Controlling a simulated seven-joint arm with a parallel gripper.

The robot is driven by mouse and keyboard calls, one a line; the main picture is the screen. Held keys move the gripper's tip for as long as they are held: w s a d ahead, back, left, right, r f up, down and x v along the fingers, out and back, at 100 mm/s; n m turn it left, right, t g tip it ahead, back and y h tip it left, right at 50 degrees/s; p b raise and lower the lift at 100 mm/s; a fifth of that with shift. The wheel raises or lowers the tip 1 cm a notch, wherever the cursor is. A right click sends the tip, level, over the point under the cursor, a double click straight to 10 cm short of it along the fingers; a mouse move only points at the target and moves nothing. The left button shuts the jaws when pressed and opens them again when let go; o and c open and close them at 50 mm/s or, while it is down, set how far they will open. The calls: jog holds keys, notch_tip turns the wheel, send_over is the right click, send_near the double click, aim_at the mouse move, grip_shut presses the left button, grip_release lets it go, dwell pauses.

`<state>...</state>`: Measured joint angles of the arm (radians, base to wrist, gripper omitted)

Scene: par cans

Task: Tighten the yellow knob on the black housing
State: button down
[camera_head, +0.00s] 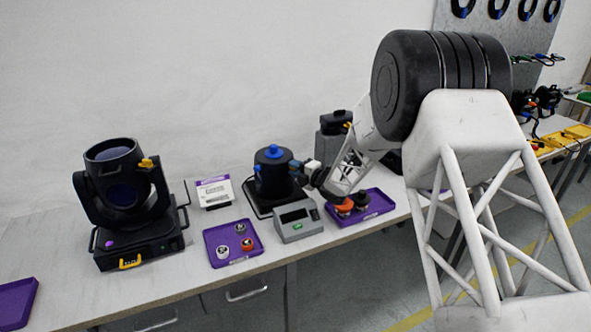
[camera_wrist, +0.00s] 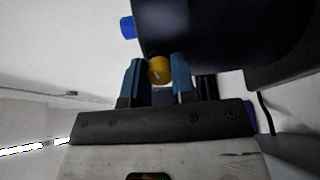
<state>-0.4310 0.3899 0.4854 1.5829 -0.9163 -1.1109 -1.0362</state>
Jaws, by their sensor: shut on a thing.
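The black housing (camera_head: 270,172) is a round can standing on a dark base on the bench, with a blue knob (camera_head: 273,152) on top. In the wrist view the dark body of the housing (camera_wrist: 215,35) fills the upper right, and a blue knob (camera_wrist: 127,27) sticks out at its left. My gripper (camera_wrist: 158,77) has its two blue-grey fingers on either side of the yellow knob (camera_wrist: 159,69) and is shut on it, at the side of the housing. In the head view my gripper (camera_head: 297,165) reaches the housing from the right and the yellow knob is hidden.
A grey scale-like box (camera_head: 297,221) stands just in front of the housing. Purple trays with small round parts lie left (camera_head: 216,262) and right (camera_head: 377,211). A black moving-head lamp (camera_head: 125,200), itself bearing a yellow knob, stands at the left. A small sign (camera_head: 214,192) stands behind.

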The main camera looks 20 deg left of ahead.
jog(key=c, duration=1.9)
grip_release()
jog(key=m, duration=0.6)
jog(key=shift+o, duration=0.2)
jog(key=shift+d+m, duration=0.1)
jog(key=shift+m, duration=3.6)
jog(key=o, duration=0.9)
jog(key=shift+v, duration=3.85)
